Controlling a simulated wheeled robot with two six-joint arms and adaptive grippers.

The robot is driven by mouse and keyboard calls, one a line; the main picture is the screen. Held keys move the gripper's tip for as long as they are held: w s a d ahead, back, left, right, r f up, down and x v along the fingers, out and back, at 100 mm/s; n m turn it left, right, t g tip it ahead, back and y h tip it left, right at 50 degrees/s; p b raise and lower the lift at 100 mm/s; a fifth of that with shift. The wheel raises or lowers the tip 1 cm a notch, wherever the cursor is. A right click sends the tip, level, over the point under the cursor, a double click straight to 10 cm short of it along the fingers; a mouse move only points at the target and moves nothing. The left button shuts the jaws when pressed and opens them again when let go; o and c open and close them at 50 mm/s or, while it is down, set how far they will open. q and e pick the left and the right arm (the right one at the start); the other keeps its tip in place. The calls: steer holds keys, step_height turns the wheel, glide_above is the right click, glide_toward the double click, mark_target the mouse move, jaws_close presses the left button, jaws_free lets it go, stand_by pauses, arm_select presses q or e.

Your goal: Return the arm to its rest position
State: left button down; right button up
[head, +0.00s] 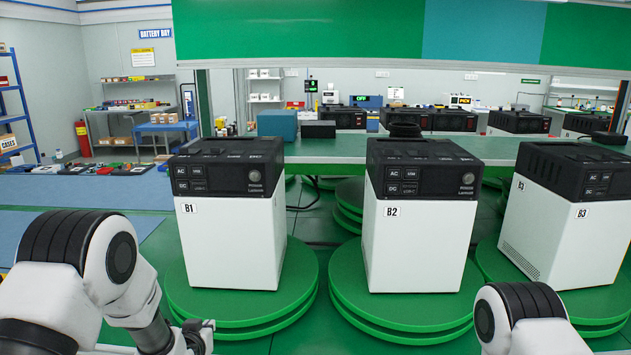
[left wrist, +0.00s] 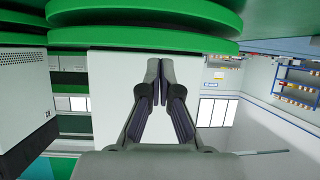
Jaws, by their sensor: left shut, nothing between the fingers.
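My left arm comes in from the left in the head view. My left gripper (head: 200,330) is low in front of the left turntable, below and in front of the unit marked B1 (head: 232,240). In the left wrist view the left gripper (left wrist: 155,65) has its fingertips together with nothing between them. That view is upside down. My right arm shows only in part at the bottom right of the head view, and its gripper is out of the frame.
Units B2 (head: 415,240) and B3 (head: 555,235) stand upright on green turntables beside B1. The left turntable (head: 240,318) is close to my left gripper. A green bench (head: 340,150) runs behind. Blue floor mats (head: 70,190) lie at left.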

arm_select(q)
steer(key=s+f+g, duration=0.4)
steer(key=s+f, duration=0.7)
steer(key=f, duration=0.1)
steer(key=s+f+g, duration=0.3)
steer(key=s+f, duration=0.2)
steer(key=s, duration=0.5)
steer(key=s+f+g, duration=0.2)
steer(key=s+f, duration=0.2)
steer(key=s, duration=0.7)
steer(key=s+r+g, duration=0.1)
steer(key=s+g, duration=0.2)
steer(key=s, duration=0.8)
steer(key=shift+r+g, duration=0.2)
steer(key=shift+g, duration=0.1)
